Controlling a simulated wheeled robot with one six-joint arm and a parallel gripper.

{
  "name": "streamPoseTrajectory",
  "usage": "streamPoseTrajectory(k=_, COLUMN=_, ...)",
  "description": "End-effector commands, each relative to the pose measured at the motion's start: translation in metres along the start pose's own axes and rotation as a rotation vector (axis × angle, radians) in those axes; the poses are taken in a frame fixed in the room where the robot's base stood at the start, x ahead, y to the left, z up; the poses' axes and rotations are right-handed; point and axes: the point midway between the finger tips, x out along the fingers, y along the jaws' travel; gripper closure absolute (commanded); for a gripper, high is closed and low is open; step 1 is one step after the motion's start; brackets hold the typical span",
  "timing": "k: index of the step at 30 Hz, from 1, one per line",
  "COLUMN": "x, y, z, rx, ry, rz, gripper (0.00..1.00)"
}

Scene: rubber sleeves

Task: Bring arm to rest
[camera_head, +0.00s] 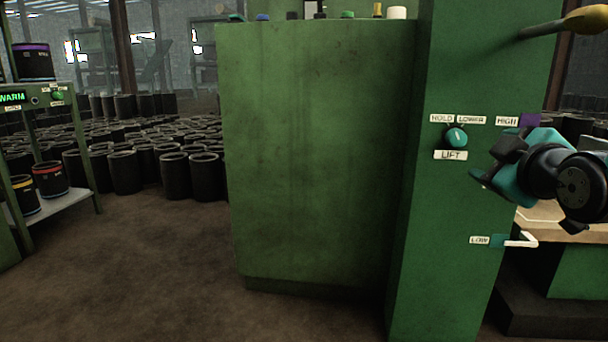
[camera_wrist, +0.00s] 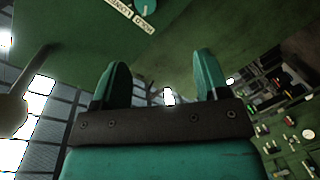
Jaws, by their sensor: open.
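My gripper (camera_head: 486,180) is at the right side in the head view, in front of the green machine column (camera_head: 425,270). In the wrist view its two teal fingers (camera_wrist: 162,85) stand apart with nothing between them. The gripper is open and empty. A teal lift knob (camera_head: 456,137) sits on the column to the upper left of the gripper, with labels HOLD, LOWER and LIFT around it. The knob also shows at the top of the wrist view (camera_wrist: 145,7). Whether the gripper touches the column is hard to tell.
A white lever (camera_head: 521,239) by a LOW label sits below the gripper. A yellow-ended handle (camera_head: 585,20) juts out above it. A large green cabinet (camera_head: 315,150) stands left of the column. Many black sleeves (camera_head: 125,172) stand behind. A green WARM rack (camera_head: 75,97) is at far left. Floor at front left is clear.

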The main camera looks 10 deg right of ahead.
Motion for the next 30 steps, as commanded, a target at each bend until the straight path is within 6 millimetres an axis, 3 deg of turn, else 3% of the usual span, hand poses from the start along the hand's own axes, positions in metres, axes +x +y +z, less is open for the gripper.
streamPoseTrajectory(k=2, x=-0.007, y=-0.007, z=-0.029, rx=0.097, ry=-0.009, rz=-0.145, gripper=0.32)
streamPoseTrajectory(k=5, x=-0.032, y=-0.035, z=-0.068, rx=0.257, ry=-0.068, rz=-0.424, gripper=0.32)
streamPoseTrajectory(k=9, x=-0.095, y=-0.073, z=-0.115, rx=0.408, ry=-0.243, rz=-0.831, gripper=0.32)
streamPoseTrajectory(k=14, x=-0.176, y=-0.086, z=-0.144, rx=0.425, ry=-0.493, rz=-1.161, gripper=0.32)
streamPoseTrajectory(k=18, x=-0.244, y=-0.072, z=-0.156, rx=0.344, ry=-0.726, rz=-1.352, gripper=0.32)
streamPoseTrajectory(k=26, x=-0.25, y=-0.011, z=-0.199, rx=0.358, ry=-0.722, rz=-1.338, gripper=0.32)
streamPoseTrajectory(k=30, x=-0.257, y=0.031, z=-0.229, rx=0.358, ry=-0.721, rz=-1.337, gripper=0.32)
